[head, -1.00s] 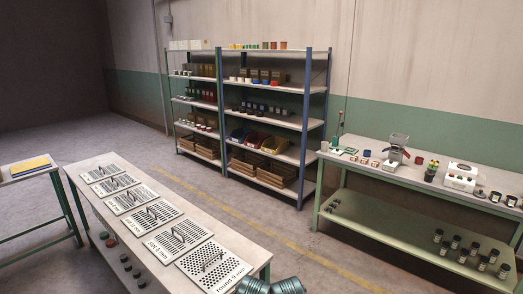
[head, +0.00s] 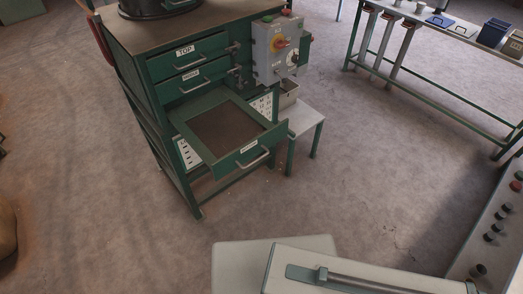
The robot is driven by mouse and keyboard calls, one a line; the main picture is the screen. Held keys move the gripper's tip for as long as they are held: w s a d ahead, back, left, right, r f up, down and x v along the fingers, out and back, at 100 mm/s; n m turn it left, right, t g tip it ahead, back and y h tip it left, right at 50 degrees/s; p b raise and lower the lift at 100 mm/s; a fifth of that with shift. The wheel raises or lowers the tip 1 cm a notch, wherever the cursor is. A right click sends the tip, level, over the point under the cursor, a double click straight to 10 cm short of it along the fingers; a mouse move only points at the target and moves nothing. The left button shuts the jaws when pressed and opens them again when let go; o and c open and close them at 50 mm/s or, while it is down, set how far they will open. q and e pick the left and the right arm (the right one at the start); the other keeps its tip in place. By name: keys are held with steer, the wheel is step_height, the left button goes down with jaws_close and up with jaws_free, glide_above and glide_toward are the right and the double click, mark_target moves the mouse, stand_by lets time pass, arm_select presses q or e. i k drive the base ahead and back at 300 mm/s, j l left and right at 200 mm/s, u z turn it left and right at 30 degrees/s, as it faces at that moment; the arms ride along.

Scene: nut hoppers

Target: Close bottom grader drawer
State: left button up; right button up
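The green grader cabinet (head: 151,75) stands at the upper middle of the head view. Its bottom drawer (head: 267,152) is pulled out toward the lower right, and its brown inside shows. A metal bar handle (head: 252,160) sits on the drawer's front panel. The drawer labelled TOP (head: 187,52) and the middle drawer (head: 190,78) look shut. Neither of my grippers shows in this view.
A control box (head: 273,55) with buttons and a yellow-red switch is on the cabinet's right side. A small grey table (head: 310,117) stands beside it. A green-legged bench (head: 440,98) is at the upper right. Open floor (head: 90,220) lies left and in front.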

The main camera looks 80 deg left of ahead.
mark_target(227, 132)
steer(key=u, duration=3.05)
